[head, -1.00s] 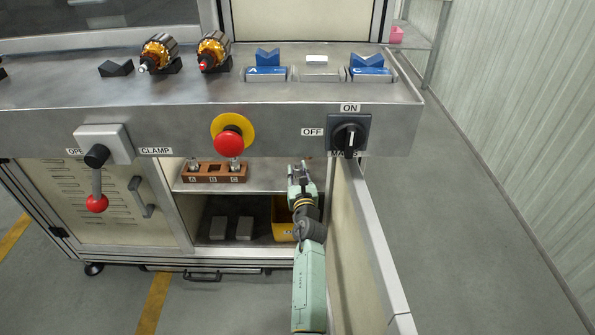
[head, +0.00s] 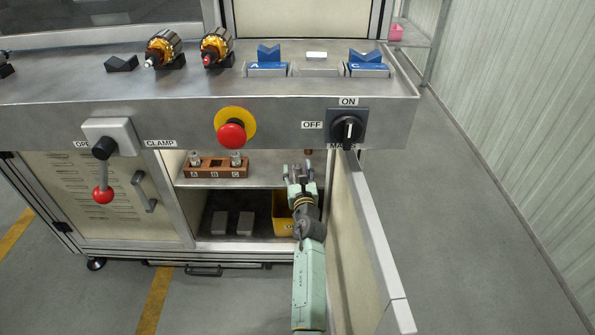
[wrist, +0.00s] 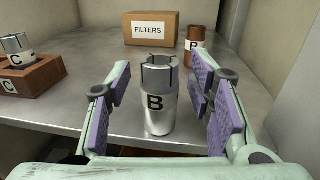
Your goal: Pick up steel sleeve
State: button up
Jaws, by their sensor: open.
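The steel sleeve (wrist: 158,108), a silver upright cylinder marked B with slots at its top, stands on the metal shelf in the wrist view. My gripper (wrist: 160,98) is open, with a purple-padded finger on either side of the sleeve. Gaps show between the pads and the sleeve on both sides. In the head view my gripper (head: 298,166) reaches into the cabinet at shelf height; I cannot make out the sleeve there.
A brown sleeve (wrist: 195,45) and a FILTERS box (wrist: 162,28) stand behind the steel sleeve. A wooden rack (head: 215,169) holding sleeves is to the left. The open cabinet door (head: 365,230) stands right of my arm, and the bench top (head: 230,95) overhangs the shelf.

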jog(key=s+d, duration=0.1)
jog(key=s, duration=1.1)
jog(key=shift+d, duration=0.35)
jog(key=shift+o, duration=0.2)
jog(key=shift+w+r, duration=0.1)
